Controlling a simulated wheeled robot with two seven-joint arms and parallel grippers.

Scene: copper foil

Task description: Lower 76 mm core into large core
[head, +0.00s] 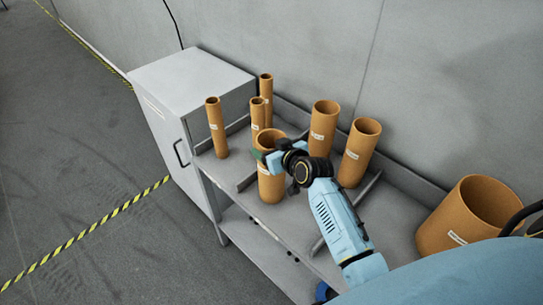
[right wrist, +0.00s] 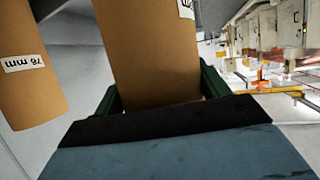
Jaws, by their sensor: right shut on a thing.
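My right gripper (head: 269,157) is shut on a brown cardboard core (head: 271,184) at the front of the bench. In the right wrist view the core (right wrist: 150,50) stands between the green fingers. Its label is cut off there and too small to read in the head view; by size it looks like a 76 mm core. It is upright and open at the top; I cannot tell whether its base touches the bench. The large core (head: 437,229), wide and open-topped, stands at the right end of the bench, apart from the gripper. My left gripper is not in view.
Two similar cores (head: 324,127) (head: 357,158) stand behind and right. Thin cores (head: 216,132) (head: 266,88) (head: 257,118) stand at the left. A core labelled 76 mm (right wrist: 30,85) is close by in the wrist view. A grey cabinet (head: 185,85) adjoins the bench (head: 395,215).

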